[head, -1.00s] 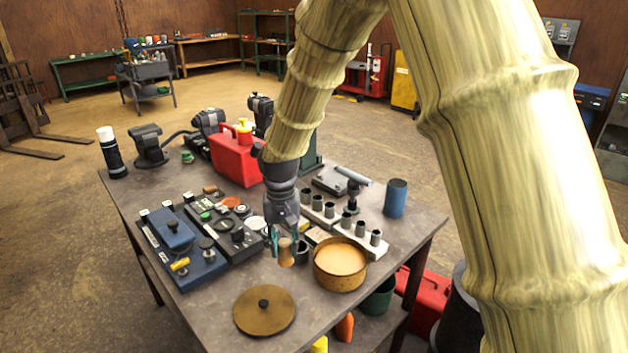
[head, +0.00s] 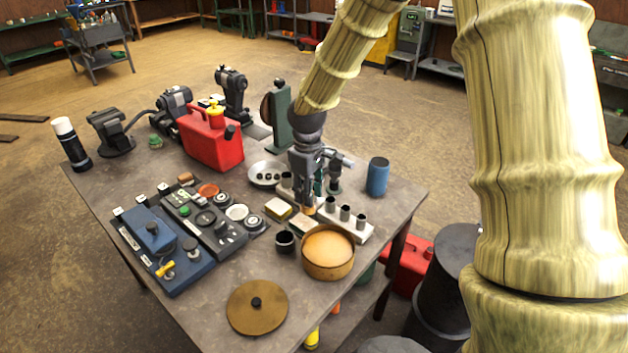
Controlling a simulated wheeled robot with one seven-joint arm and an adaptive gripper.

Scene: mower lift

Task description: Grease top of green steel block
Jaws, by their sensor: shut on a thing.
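My gripper (head: 309,188) is shut on a small tan-ended tool that looks like a brush (head: 307,209). It holds the tool pointing down, over or just behind a flat pale-topped block with a greenish edge (head: 303,225). I cannot tell whether the tool touches anything. I cannot tell for sure that this pale-topped block is the green steel block; the gripper and tool partly cover that area. A round tan tub (head: 328,263) stands open in front, filled with tan stuff that may be grease. Its likely lid, a brown disc with a black knob (head: 257,306), lies at the table's front.
A black cup (head: 285,240) stands left of the tub. A pale rack with grey sockets (head: 345,220) is at right, near a blue cylinder (head: 378,177). A yellow sponge-like block (head: 278,208), dark control boxes (head: 160,245) and a red can (head: 211,140) are left.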

